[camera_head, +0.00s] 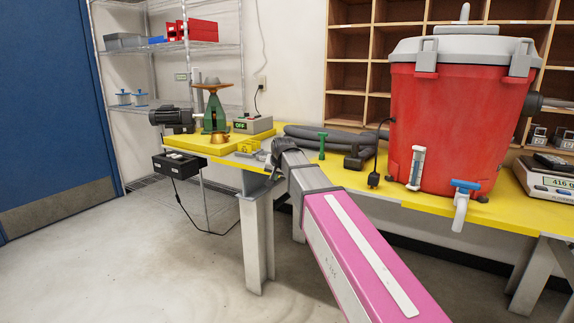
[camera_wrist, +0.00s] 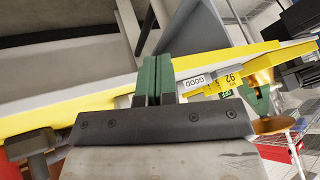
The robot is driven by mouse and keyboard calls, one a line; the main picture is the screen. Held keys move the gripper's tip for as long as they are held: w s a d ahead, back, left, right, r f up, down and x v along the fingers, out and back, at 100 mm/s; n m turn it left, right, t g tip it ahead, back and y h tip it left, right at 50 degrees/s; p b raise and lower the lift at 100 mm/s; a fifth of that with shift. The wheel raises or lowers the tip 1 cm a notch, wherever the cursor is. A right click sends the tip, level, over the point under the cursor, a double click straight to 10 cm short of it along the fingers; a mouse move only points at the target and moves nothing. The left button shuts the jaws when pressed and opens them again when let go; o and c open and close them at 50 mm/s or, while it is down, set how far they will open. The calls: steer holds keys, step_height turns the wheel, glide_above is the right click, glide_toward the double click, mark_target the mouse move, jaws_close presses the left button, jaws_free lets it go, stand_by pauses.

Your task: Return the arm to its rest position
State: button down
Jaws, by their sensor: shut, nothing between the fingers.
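My gripper (camera_wrist: 155,76) shows in the wrist view as two green fingers pressed together in front of a dark mounting plate, with nothing between them. The yellow edge of the workbench (camera_wrist: 75,102) runs across behind the fingers. In the head view my pink arm reaches from the lower right up to the bench's left part, and its far end is at the front edge of the yellow bench top (camera_head: 345,178). The fingers cannot be made out clearly there. I cannot tell whether they touch the bench.
A red drink cooler (camera_head: 455,130) stands right of the arm, with a scale (camera_head: 547,180) beyond. Grey hose (camera_head: 330,138), a green T-shaped piece (camera_head: 322,146), a control box (camera_head: 252,125) and a motor (camera_head: 172,117) crowd the bench. Open floor (camera_head: 130,265) lies left.

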steer(key=s+d+f+g+h, duration=0.1)
steer(key=s+d+f+g, duration=0.2)
steer(key=s+d+f, duration=0.9)
steer(key=s+d+f+g+h, duration=0.1)
steer(key=s+d+f+g, duration=0.2)
steer(key=s+d+f, duration=0.8)
steer(key=s+f, duration=0.3)
steer(key=f, duration=0.4)
steer(key=shift+s+d+f+n, duration=0.15)
steer(key=shift+d+f+n, duration=0.2)
steer(key=shift+d+n, duration=0.05)
